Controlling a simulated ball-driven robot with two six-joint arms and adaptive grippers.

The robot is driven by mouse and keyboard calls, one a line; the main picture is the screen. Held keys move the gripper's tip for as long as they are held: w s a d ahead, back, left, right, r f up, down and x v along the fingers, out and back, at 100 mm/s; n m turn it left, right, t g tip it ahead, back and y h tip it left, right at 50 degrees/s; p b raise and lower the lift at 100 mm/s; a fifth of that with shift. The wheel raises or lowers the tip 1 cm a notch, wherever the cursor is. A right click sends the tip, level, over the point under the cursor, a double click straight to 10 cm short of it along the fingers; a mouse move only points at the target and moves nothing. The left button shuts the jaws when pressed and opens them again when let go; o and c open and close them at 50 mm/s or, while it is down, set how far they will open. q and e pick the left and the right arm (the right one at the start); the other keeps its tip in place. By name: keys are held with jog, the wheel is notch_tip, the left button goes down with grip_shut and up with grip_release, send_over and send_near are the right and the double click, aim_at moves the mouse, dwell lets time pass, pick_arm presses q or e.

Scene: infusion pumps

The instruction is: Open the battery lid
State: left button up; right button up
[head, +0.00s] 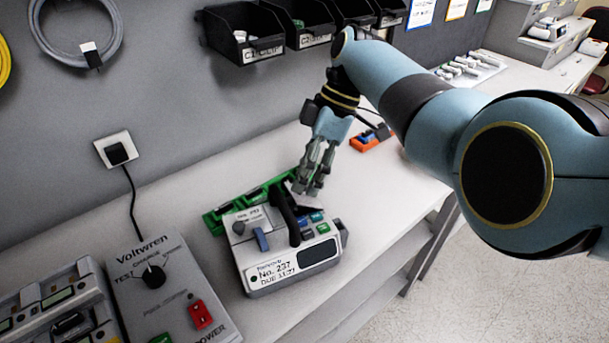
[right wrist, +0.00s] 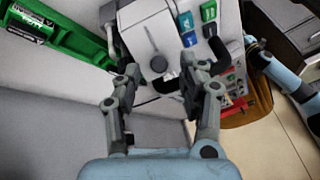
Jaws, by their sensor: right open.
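The infusion pump (head: 291,262), a grey box labelled No. 237, stands on the bench with a black handle (head: 287,216) across its top. In the right wrist view the pump shows a pale grey panel (right wrist: 146,30) with a round knob and a thin stem; I cannot tell for certain that this is the battery lid. My right gripper (head: 310,188) is just behind and above the pump. In the right wrist view its open fingers (right wrist: 160,72) point at the panel side, with nothing held between them. My left gripper is not in view.
A green holder (head: 218,221) lies directly behind the pump. A Voltwren unit (head: 165,290) with dial and red switch stands at left, beside a grey dock (head: 55,300). An orange item (head: 368,140) lies farther back. Black bins (head: 243,35) hang on the wall. The bench right of the pump is clear.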

jog(key=shift+s+a+f, duration=0.1)
jog(key=shift+a+f, duration=0.05)
jog(key=shift+f, duration=0.5)
jog(key=shift+c, duration=1)
grip_shut()
